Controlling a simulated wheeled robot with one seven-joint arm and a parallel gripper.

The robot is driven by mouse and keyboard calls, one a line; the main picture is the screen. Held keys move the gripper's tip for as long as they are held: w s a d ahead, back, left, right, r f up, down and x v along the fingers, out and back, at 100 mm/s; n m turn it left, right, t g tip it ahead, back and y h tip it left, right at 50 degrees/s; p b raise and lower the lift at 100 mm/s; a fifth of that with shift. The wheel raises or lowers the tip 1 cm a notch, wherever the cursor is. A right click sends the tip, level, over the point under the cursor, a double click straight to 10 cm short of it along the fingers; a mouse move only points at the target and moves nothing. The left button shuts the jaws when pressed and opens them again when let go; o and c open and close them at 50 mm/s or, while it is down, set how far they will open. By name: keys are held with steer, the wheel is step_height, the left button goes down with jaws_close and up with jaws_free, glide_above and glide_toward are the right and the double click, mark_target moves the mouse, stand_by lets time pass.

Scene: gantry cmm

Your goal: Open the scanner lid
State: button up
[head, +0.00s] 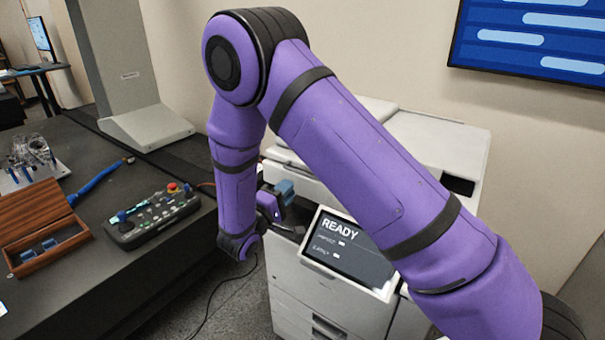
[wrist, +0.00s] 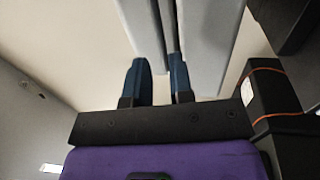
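The scanner is a white office machine (head: 291,284), largely hidden behind my purple arm in the head view. Its pale lid (head: 440,137) shows on top and looks closed. My gripper (head: 287,192) is at the machine's left front, just below the lid's level. In the wrist view my two dark blue fingers (wrist: 160,82) are apart with a gap between them. Beyond them run two pale grey panels (wrist: 196,45) with a dark seam between, near the right finger. I cannot tell whether the fingers touch either panel.
A tilted screen reading READY (head: 347,252) stands on the scanner's front, close to my gripper. A dark table (head: 90,165) at left holds a control pendant (head: 150,214) and an open wooden box (head: 40,225). A wall screen (head: 535,40) hangs behind.

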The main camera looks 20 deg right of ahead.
mark_target(303, 174)
steer(key=x, duration=0.8)
jaws_close()
